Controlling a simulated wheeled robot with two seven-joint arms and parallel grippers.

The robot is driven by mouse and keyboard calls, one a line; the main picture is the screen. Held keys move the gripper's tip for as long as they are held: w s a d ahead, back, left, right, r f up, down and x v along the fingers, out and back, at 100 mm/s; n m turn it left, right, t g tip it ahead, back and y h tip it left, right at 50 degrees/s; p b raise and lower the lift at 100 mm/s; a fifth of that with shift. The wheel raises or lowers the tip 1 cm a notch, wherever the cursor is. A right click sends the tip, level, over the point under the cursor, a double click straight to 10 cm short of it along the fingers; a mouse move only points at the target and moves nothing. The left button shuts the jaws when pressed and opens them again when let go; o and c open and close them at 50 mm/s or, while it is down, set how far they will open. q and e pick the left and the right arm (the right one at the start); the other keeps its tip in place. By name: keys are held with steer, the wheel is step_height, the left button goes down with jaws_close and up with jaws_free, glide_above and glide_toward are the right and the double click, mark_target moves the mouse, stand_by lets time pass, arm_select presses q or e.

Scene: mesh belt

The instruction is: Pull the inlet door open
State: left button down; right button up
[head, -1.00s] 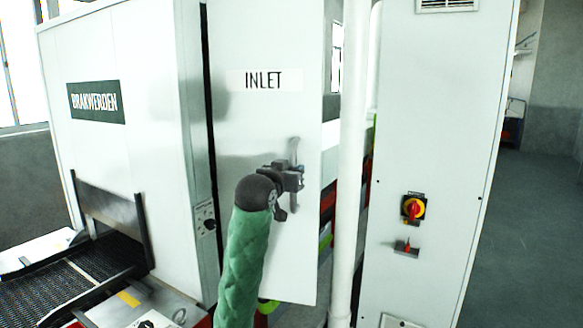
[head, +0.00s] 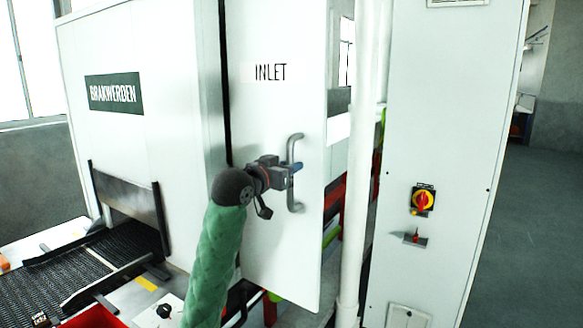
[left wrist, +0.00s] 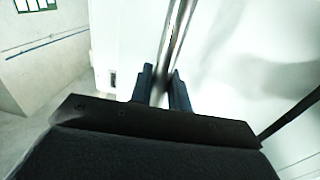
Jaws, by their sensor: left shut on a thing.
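The inlet door (head: 268,110) is a tall white panel marked INLET. It stands at an angle, with machine parts visible past its right edge. Its upright grey D-shaped handle (head: 296,203) is near that edge. My left gripper (head: 294,169) reaches the handle from the left and is shut on it. In the left wrist view, the shiny handle bar (left wrist: 179,35) runs between the two dark fingers of the left gripper (left wrist: 162,88). My right gripper is in neither view.
A white post (head: 358,180) and a grey cabinet (head: 450,130) with a red-yellow switch stand right of the door. The BRAKWERDEN housing (head: 140,60) and mesh belt (head: 60,285) are at left. Open floor (head: 530,230) lies at far right.

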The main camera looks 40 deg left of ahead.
arm_select(q)
steer(key=c, duration=1.4)
jaws_free()
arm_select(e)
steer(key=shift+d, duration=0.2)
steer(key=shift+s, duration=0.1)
arm_select(q)
steer(key=shift+s+a+b, duration=0.15)
steer(key=shift+s+b, duration=0.75)
steer(key=shift+s, duration=1.05)
steer(key=shift+s+a+b, duration=0.1)
steer(key=shift+s+b, duration=0.75)
steer(key=shift+s, duration=1.1)
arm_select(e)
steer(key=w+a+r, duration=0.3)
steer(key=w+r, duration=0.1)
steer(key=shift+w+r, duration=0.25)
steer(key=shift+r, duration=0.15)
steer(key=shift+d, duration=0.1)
